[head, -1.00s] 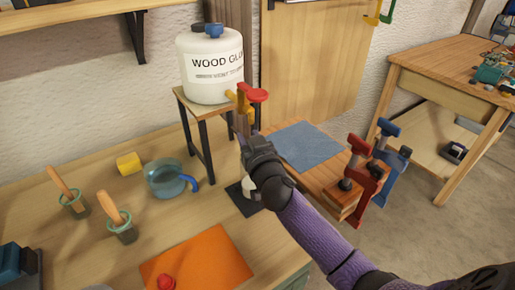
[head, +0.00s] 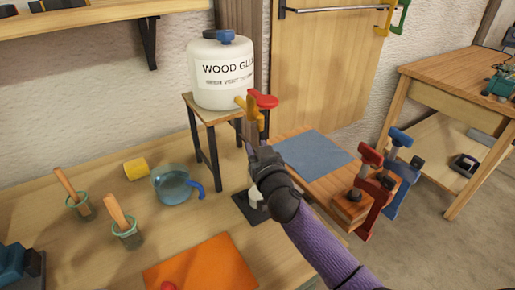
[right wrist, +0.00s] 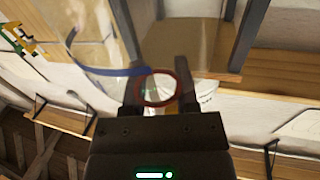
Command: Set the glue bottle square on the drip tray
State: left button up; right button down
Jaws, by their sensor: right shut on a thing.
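The glue bottle (head: 256,198) is the small white shape on the dark drip tray (head: 241,205), below the big tank's tap. My right wrist hides much of it, so I cannot tell if it sits square. My right gripper (head: 253,128) points up, above the bottle, at the yellow tap with a red handle (head: 264,99). In the right wrist view a red ring (right wrist: 157,71), apparently that handle, lies between the fingers (right wrist: 160,92). The gripper appears shut on it. My left gripper is not in view.
The white glue tank (head: 221,75) stands on a small stand (head: 192,100). A clear jug (head: 172,186) with a blue handle is left of the tray. Two brush pots (head: 127,235) are further left. An orange mat (head: 205,266) lies in front, and clamps (head: 366,185) are at right.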

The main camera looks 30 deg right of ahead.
jog(key=shift+c, duration=1.4)
grip_release()
jog(key=s+a+p, duration=0.1)
jog(key=s+a, duration=0.1)
jog(key=s, duration=0.8)
jog(key=s+f+g, duration=0.2)
jog(key=s+f, duration=0.1)
jog(key=s+a+f+g, duration=0.1)
jog(key=s+f+g, duration=0.2)
jog(key=s+a+f+g, duration=0.1)
jog(key=s+f+g, duration=0.2)
jog(key=s, duration=0.1)
jog(key=shift+f, duration=0.35)
jog(key=s+a+f+n+g+y, duration=0.2)
jog(key=s+a+g, duration=0.15)
jog(key=s, duration=0.25)
jog(key=s+a+f+n+g+y, duration=0.1)
jog(key=s+a+f+n+g, duration=0.1)
jog(key=s+g, duration=0.3)
jog(key=s+f, duration=0.2)
jog(key=f, duration=0.8)
jog(key=s+f, duration=0.3)
jog(key=f, duration=0.7)
jog(key=s+d+f, duration=0.3)
jog(key=s+f, duration=0.4)
jog(key=s, duration=0.4)
jog(key=shift+s+f+n+g, duration=0.3)
jog(key=shift+s+f+g, duration=0.05)
jog(key=shift+s+f, duration=0.05)
